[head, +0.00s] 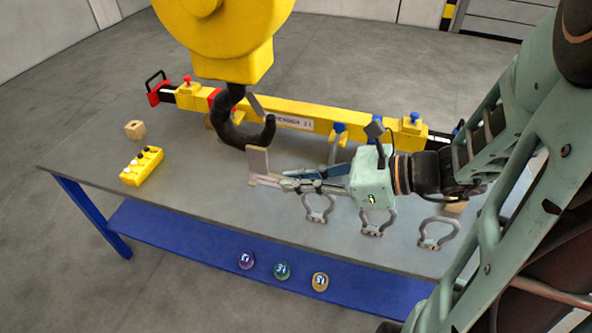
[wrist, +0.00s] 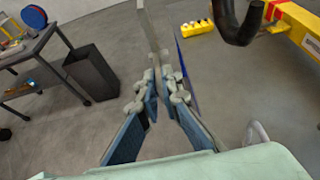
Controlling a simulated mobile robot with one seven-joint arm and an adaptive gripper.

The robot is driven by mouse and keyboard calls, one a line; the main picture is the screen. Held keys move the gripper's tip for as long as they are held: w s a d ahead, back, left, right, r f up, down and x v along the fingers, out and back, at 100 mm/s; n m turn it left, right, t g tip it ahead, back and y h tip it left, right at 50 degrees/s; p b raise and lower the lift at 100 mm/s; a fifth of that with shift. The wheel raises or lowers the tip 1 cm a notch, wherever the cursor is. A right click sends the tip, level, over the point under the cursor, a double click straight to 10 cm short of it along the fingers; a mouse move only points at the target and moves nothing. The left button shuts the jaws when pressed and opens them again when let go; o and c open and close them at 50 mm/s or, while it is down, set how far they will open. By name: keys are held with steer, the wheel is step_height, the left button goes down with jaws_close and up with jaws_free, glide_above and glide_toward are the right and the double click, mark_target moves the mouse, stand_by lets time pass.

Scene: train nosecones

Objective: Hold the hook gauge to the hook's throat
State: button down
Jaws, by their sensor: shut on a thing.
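The black hook (head: 238,130) hangs from a yellow hook block (head: 230,60), its tip curving up at the right. My gripper (head: 284,184) is shut on the hook gauge (head: 258,162), a thin grey plate with a pale edge. The gauge stands upright just in front of and below the hook's tip. In the head view they nearly overlap, so I cannot tell whether they touch. In the wrist view the gauge (wrist: 150,28) rises from between the fingertips (wrist: 160,85), and the hook (wrist: 236,22) is apart from it, to the right.
A yellow beam (head: 300,115) lies along the table's far side. A yellow pendant control (head: 142,166) and a wooden block (head: 134,130) are at left. Several grey shackles (head: 372,222) lie below my gripper. Coloured discs (head: 282,271) are on the blue lower shelf (head: 200,250).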

steer(key=shift+s, duration=0.1)
steer(key=w+a, duration=0.2)
steer(key=w, duration=1.1)
steer(key=shift+w+a, duration=0.25)
steer(key=shift+w, duration=0.1)
stand_by(0.7)
steer(key=shift+d+r, duration=0.1)
stand_by(1.2)
steer(key=p+v, duration=0.4)
steer(key=v, duration=0.8)
stand_by(0.5)
